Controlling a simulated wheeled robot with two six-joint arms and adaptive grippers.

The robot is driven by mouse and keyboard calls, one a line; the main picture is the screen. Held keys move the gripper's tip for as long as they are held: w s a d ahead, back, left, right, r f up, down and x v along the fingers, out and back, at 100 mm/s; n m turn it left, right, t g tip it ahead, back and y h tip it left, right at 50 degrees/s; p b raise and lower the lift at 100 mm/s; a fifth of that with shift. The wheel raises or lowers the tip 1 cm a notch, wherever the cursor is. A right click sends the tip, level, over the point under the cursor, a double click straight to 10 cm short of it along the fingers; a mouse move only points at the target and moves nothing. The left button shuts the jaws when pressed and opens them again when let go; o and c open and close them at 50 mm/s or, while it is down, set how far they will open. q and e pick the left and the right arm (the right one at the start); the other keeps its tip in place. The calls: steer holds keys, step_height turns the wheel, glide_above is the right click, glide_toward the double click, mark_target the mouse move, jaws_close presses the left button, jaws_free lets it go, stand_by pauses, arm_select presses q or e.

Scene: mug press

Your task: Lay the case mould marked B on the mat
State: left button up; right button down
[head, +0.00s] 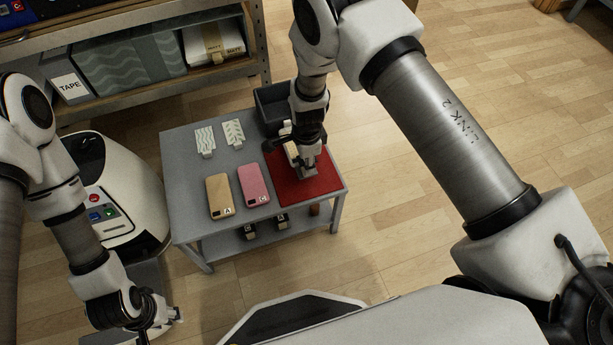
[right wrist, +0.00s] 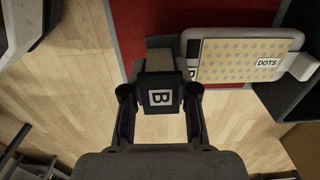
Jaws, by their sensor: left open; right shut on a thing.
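My right gripper (head: 308,168) is low over the red mat (head: 328,184) on the grey table. In the right wrist view its fingers (right wrist: 160,110) are shut on a dark block marked B (right wrist: 160,88), the case mould, with a beige part behind it. The mat (right wrist: 145,18) lies beyond the mould there; whether they touch I cannot tell. In the head view the gripper hides most of the mould. My left gripper (head: 160,318) is open and empty, low at the left, away from the table.
A dotted plate labelled DOTS (right wrist: 238,60) is right beside the mould. A dark bin (head: 270,105) stands behind. Small dark blocks (head: 281,221) are on the lower shelf.

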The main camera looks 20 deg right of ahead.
steer(key=shift+f+b, duration=1.4)
steer(key=shift+f, duration=0.5)
steer(key=c, duration=0.9)
jaws_free()
steer(key=shift+r, duration=0.1)
steer(key=shift+r, duration=0.15)
step_height(320, 180, up, 12)
steer(key=p, duration=0.4)
steer(key=s+d+f+n, duration=0.6)
steer(key=s+d+f, duration=0.15)
steer(key=s, duration=0.35)
steer(key=s+f+n, duration=0.1)
steer(key=s+n, duration=0.2)
steer(key=s, duration=0.2)
steer(key=s+d+f+n, duration=0.1)
steer(key=s+n, duration=0.3)
steer(key=s, duration=0.2)
steer(key=s+d+n, duration=0.1)
steer(key=s+n, duration=0.3)
steer(key=s, duration=0.1)
steer(key=shift+s+d+f, duration=0.15)
steer(key=shift+s+f, duration=0.25)
